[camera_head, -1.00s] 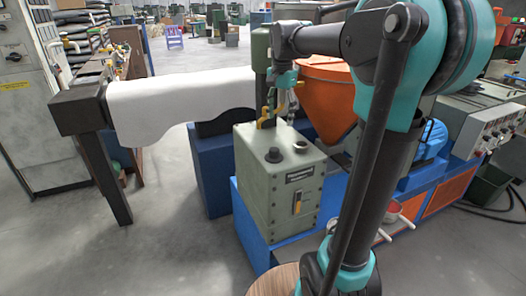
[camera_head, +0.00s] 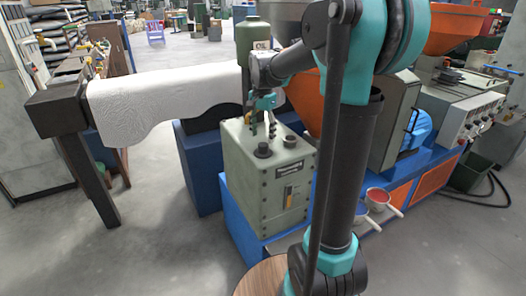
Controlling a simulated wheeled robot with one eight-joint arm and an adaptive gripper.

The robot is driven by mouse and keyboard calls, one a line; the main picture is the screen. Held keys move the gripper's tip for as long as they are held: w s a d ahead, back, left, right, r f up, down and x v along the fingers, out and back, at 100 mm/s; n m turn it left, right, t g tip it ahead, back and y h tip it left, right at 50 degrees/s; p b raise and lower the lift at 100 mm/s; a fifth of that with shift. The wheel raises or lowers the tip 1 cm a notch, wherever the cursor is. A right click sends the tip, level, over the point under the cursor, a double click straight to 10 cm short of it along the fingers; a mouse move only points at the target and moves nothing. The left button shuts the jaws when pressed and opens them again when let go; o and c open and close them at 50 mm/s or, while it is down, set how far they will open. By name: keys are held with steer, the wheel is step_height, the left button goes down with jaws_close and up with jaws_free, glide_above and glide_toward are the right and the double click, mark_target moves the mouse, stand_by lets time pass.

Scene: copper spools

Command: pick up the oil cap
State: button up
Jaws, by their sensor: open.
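A dark round oil cap (camera_head: 263,150) sits upright on the top face of a grey-green metal tank (camera_head: 268,195), near its front left corner. A second dark round fitting (camera_head: 291,141) is on the same top face, to the right. My gripper (camera_head: 262,130) points down over the tank's top, just above the cap in the picture. Its fingers are apart with nothing seen between them. They look small and partly merge with the dark fittings behind, so I cannot tell the exact gap to the cap.
The tank stands on a blue machine base (camera_head: 238,225). A green cylinder (camera_head: 252,40) rises behind my gripper. A white sheet roll (camera_head: 170,100) lies to the left, and an orange hopper (camera_head: 303,100) is partly hidden by my arm. Two small pans (camera_head: 378,196) are at the right.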

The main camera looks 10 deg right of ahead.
mark_target(263, 144)
steer(key=shift+d+f, duration=0.1)
steer(key=shift+f, duration=2.5)
jaws_close()
steer(key=shift+r, duration=0.1)
